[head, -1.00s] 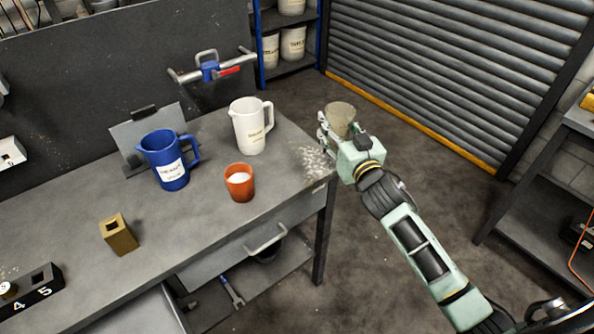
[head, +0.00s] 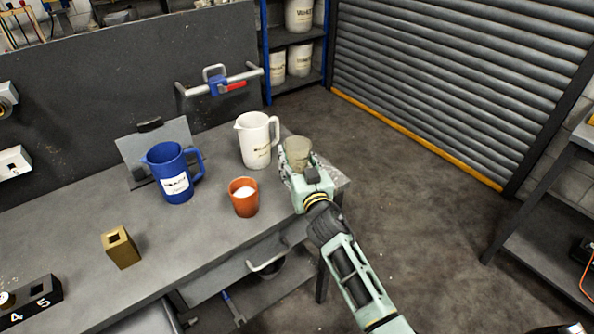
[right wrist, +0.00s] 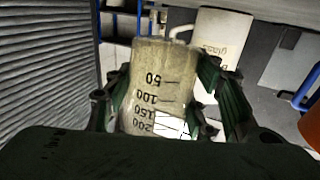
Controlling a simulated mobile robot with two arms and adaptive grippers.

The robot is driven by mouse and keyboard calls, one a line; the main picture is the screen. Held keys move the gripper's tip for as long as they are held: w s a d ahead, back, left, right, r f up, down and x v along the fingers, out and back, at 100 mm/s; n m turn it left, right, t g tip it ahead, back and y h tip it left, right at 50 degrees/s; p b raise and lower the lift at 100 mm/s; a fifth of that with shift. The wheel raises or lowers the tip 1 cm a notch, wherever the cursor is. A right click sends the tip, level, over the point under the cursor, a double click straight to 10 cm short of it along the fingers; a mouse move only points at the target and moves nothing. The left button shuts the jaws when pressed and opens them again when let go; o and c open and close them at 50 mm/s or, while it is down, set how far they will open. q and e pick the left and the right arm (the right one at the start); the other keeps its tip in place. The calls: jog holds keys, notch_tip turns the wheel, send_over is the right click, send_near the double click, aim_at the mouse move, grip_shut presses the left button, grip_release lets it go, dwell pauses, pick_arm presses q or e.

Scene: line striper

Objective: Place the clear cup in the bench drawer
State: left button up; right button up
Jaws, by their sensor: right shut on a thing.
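The clear cup (head: 298,152) is see-through with a yellowish tint. In the right wrist view the cup (right wrist: 165,88) shows black volume marks and a white label patch. My right gripper (head: 296,168) is shut on it, with a finger on each side, and holds it over the right end of the bench (head: 75,278), to the right of the white pitcher. The bench drawer (head: 225,268) is under the bench top, with a metal bar handle (head: 268,262). Its front appears close to the bench edge; I cannot tell exactly how far it is open. My left gripper is not in view.
On the bench stand a white pitcher (head: 255,142), a blue jug (head: 174,178), an orange cup (head: 243,198) with white contents, a brass block (head: 121,249) and a numbered black block (head: 32,303). The floor (head: 425,230) to the right is clear.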

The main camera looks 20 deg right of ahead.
aim_at(297, 170)
jog(key=shift+f+b, duration=0.35)
jog(key=shift+f, duration=1.45)
jog(key=o, duration=1.3)
jog(key=shift+f, duration=0.2)
